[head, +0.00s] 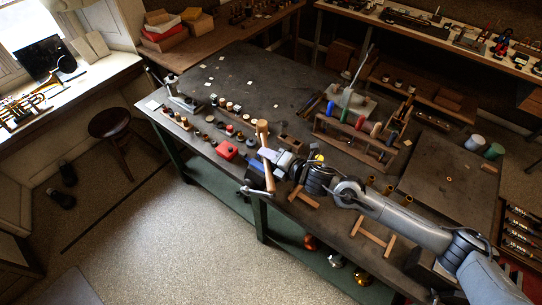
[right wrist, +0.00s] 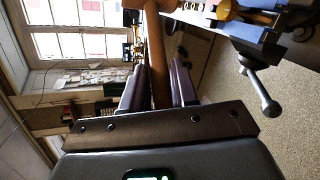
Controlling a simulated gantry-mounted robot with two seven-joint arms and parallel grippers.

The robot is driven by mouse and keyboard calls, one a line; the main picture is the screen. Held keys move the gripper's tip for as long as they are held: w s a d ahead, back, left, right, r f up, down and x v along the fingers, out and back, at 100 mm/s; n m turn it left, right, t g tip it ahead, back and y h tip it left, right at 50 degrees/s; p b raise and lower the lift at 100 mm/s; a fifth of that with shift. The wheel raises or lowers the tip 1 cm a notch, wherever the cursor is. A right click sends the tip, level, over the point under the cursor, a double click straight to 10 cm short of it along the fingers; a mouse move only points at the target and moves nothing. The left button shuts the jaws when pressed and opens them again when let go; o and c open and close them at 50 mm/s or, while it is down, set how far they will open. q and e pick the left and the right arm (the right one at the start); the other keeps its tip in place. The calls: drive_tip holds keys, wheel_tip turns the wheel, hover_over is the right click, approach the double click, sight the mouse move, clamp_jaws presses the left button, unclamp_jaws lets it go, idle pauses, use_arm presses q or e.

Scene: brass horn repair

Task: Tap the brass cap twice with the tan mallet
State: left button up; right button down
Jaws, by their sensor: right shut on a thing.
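The tan mallet (head: 262,132) is held with its head up and its handle running down through my right gripper (head: 268,160). In the right wrist view the handle (right wrist: 159,62) stands between the two purple-grey fingers of my right gripper (right wrist: 158,88), which is shut on it. The mallet head is cut off at the top edge there. A brass-coloured part (right wrist: 229,12) shows at the blue vise (right wrist: 250,32), beside the mallet; I cannot tell whether it is the brass cap. In the head view my gripper and arm hide much of the vise area. My left gripper is out of view.
The vise's handle (head: 258,191) sticks out past the bench edge. The back left bench top is mostly clear.

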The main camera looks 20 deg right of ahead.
drive_tip(key=shift+f+b, duration=0.15)
drive_tip(key=shift+b, duration=0.25)
wheel_tip(320, 180, down, 5)
drive_tip(key=b, duration=0.4)
idle(0.4)
idle(0.7)
